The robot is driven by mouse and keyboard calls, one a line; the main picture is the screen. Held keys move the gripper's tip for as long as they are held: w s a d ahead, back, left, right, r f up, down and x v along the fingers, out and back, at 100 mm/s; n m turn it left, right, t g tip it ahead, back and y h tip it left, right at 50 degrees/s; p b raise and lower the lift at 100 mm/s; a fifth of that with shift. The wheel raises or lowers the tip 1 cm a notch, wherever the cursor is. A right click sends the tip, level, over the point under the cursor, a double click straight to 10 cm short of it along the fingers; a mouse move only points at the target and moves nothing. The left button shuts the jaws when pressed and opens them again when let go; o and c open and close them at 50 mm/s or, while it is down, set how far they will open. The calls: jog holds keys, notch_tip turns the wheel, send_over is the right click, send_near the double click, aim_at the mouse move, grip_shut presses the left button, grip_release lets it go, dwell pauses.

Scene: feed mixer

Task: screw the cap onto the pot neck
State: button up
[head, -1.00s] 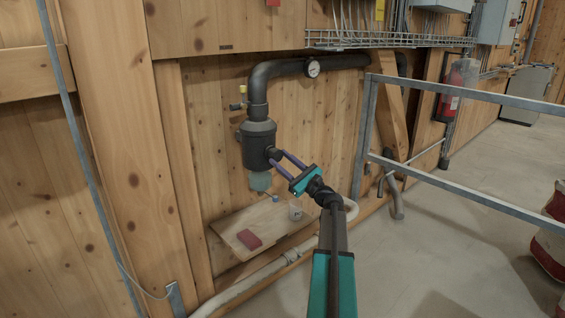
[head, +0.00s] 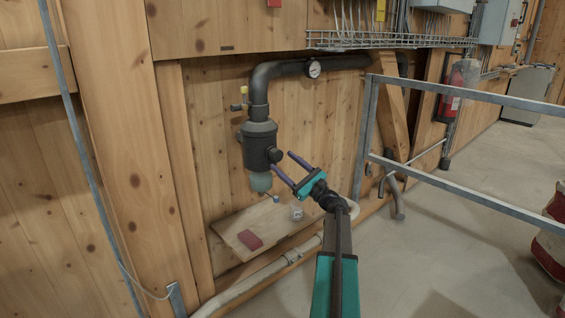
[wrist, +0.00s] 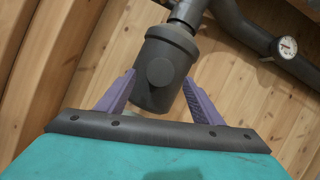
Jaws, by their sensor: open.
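The dark grey pot (head: 258,137) hangs upright from the pipe, with a pale greenish bowl (head: 261,182) at its bottom. A round black cap (head: 276,155) sits on the side neck, facing my gripper; the neck behind it is hidden. In the wrist view the cap's round face (wrist: 160,72) appears straight on against the pot (wrist: 166,52). My gripper (head: 283,161) is open, with its two purple fingers apart and nothing between them. It is just in front of the cap, apart from it. I cannot tell how tightly the cap sits.
A wooden shelf (head: 228,224) below holds a red block (head: 250,240), a small white cup (head: 297,213) and a small blue item (head: 276,198). A pipe with a gauge (head: 314,69) runs above. A metal railing (head: 440,182) stands to the right.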

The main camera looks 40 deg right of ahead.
jog(key=p+v, duration=0.1)
jog(key=v, duration=1.1)
jog(key=shift+w+a, duration=0.1)
jog(key=shift+c, duration=1)
jog(key=n+g+h+p, duration=0.3)
jog(key=n+g+p, duration=0.1)
jog(key=p, duration=0.2)
send_near(278, 156)
jog(key=shift+w, duration=0.15)
jog(key=shift+w+d, duration=0.15)
jog(key=shift+w, duration=1.35)
jog(key=shift+w+d, duration=0.15)
jog(key=shift+w, duration=1.35)
jog(key=shift+w+d, duration=0.15)
jog(key=shift+w, duration=1.35)
